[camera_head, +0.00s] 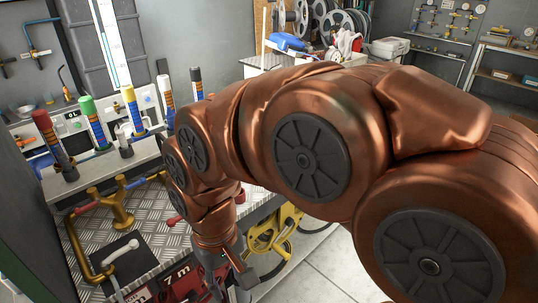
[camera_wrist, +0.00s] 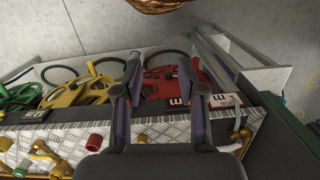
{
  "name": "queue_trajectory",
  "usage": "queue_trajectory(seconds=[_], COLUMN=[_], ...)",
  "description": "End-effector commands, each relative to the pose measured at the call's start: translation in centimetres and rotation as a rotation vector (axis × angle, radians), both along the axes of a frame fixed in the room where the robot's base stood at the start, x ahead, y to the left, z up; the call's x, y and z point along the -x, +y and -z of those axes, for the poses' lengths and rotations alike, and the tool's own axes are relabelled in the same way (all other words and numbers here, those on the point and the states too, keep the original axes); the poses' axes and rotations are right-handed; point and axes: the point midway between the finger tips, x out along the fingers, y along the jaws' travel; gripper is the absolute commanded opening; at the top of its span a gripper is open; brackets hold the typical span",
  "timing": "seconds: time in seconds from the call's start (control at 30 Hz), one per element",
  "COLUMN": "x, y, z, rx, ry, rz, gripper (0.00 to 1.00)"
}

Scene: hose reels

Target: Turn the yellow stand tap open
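A brass stand tap with pipework (camera_head: 122,214) rises from the metal-plated bench at the left in the head view, with red and blue parts on its pipes. Brass fittings (camera_wrist: 42,152) with green and red knobs lie at the lower left in the wrist view. I cannot tell which piece is the yellow stand tap or how its handle is set. My gripper (camera_wrist: 160,68) is open and empty, its fingers seen against the red hose reel (camera_wrist: 165,86). In the head view my gripper (camera_head: 238,278) points down at the bench's front side, right of the brass tap.
A yellow hose reel (camera_head: 268,235) hangs at the bench front; a green reel (camera_wrist: 20,95) is beside it. Posts with red, green and yellow caps (camera_head: 129,92) stand behind the bench. Bare floor (camera_head: 318,265) lies in front.

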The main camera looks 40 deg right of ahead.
Motion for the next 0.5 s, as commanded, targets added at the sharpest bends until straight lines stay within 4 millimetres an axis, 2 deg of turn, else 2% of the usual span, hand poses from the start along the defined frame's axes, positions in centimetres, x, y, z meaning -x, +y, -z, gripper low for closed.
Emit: queue_trajectory(seconds=[0.03, 0.17, 0.27, 0.37, 0.5], x=[-2.2, -7.5, -11.3, -14.9, -19.2], y=[-0.4, -2.5, -4.7, -7.6, -12.8], z=[-1.1, -3.2, -4.4, -5.4, -6.2], rx=[-0.008, -0.024, -0.038, -0.053, -0.070], ry=[-0.018, -0.069, -0.104, -0.136, -0.173], rz=[0.045, 0.193, 0.319, 0.459, 0.678], gripper=[0.40, 0.40, 0.40, 0.40, 0.40])
